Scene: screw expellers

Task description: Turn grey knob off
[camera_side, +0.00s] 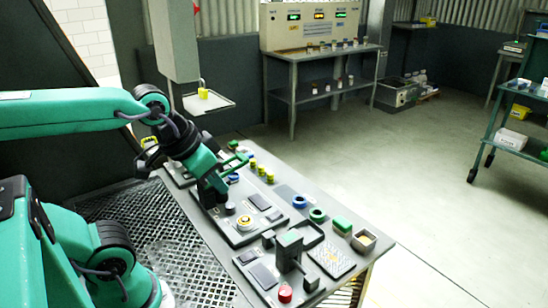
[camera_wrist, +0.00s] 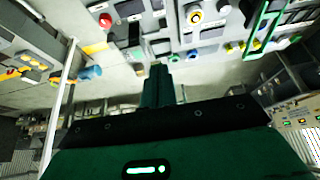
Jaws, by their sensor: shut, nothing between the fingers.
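A small dark grey knob (camera_side: 230,208) stands on a panel of the bench in the side view, beside a yellow-and-white knob (camera_side: 245,222). My gripper (camera_side: 213,191) points down over the bench, close to the grey knob at its upper left. I cannot tell whether they touch. In the wrist view my gripper (camera_wrist: 158,75) shows as dark green fingers held together with nothing between them. I cannot pick out the grey knob for sure in the wrist view.
A red button (camera_side: 285,293) and a grey upright block (camera_side: 289,248) stand at the bench's near end. Blue and green rings (camera_side: 317,214) and a green block (camera_side: 342,225) lie toward its right edge. A perforated plate (camera_side: 150,215) covers the left side. Open floor lies to the right.

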